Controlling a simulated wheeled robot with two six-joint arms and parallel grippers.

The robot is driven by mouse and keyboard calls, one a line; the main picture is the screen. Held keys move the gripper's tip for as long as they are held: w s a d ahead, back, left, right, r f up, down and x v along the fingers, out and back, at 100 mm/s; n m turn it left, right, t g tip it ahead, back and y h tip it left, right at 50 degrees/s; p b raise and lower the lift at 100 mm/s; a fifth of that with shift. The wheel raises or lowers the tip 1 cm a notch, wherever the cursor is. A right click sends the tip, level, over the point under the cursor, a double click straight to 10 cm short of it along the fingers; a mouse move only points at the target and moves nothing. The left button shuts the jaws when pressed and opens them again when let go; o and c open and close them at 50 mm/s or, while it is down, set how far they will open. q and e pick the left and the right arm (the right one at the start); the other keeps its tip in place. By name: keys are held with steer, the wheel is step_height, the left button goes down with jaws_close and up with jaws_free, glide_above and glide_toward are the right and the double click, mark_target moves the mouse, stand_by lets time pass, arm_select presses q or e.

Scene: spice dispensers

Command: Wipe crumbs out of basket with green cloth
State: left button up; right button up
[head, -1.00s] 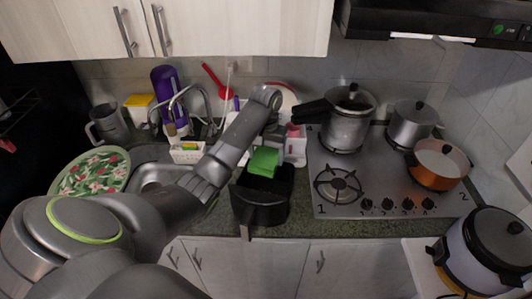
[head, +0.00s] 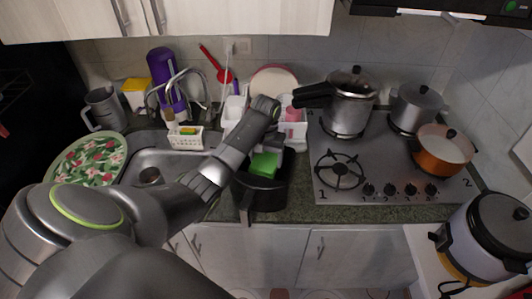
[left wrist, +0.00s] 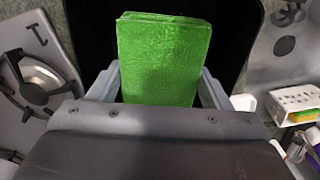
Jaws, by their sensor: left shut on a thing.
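The green cloth (head: 264,164) is folded into a flat block. My left gripper (head: 266,146) is shut on it; the left wrist view shows the cloth (left wrist: 163,58) between the two fingers (left wrist: 160,88). The black basket (head: 262,201) stands on the counter left of the stove, its handle toward the front edge. The cloth is over and partly inside the basket's opening; its dark interior also shows in the left wrist view (left wrist: 235,30). I cannot tell whether the cloth touches the basket's floor. No crumbs can be made out. My right gripper is not in view.
The gas stove (head: 385,165) with several pots is right of the basket. The sink (head: 150,176) and a small white caddy (head: 186,138) are to the left. White containers (head: 292,130) stand close behind the basket. A floral plate (head: 88,160) is at far left.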

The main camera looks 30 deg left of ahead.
arm_select(q)
step_height(320, 180, down, 4)
steer(key=shift+r+b, duration=0.15)
steer(key=shift+b, duration=0.5)
steer(key=shift+f+b, duration=0.6)
steer(key=shift+f, duration=0.95)
steer(key=shift+f, duration=0.6)
